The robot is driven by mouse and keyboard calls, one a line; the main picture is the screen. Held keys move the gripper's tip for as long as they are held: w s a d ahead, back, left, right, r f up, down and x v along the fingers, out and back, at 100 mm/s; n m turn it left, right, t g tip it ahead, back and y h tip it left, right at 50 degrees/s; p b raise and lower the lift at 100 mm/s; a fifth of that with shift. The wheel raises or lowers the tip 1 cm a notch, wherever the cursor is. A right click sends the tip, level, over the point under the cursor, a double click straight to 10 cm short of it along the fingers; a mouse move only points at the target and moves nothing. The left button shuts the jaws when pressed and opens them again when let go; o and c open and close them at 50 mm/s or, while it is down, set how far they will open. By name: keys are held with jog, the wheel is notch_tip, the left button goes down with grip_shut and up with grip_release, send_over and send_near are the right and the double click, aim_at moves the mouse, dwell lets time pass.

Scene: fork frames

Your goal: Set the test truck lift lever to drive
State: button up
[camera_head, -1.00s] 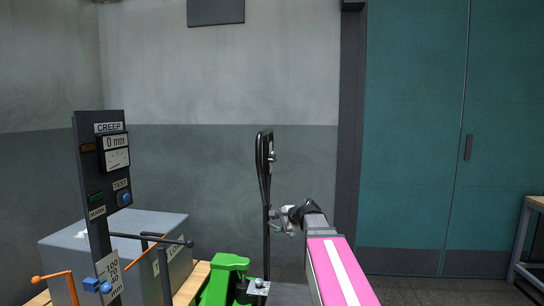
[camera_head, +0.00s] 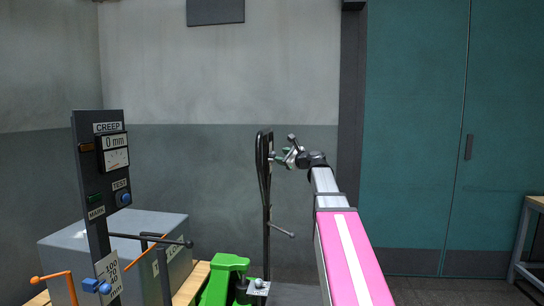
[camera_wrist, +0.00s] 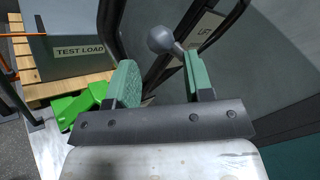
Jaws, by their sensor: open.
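The test truck is a green pallet truck (camera_head: 224,280) with a tall dark looped handle (camera_head: 264,170). I cannot tell whether the right finger touches the shaft. The lever's marked positions are not readable.
A grey box marked TEST LOAD (camera_head: 155,228) sits on a wooden pallet (camera_head: 190,288) to the left. A dark gauge post (camera_head: 95,190) with orange levers stands nearer left. A thin rod (camera_head: 283,230) sticks out lower on the handle. Teal doors (camera_head: 420,130) stand right.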

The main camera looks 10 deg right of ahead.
aim_at(275, 155)
jog(key=x, duration=0.7)
jog(key=shift+c, duration=0.3)
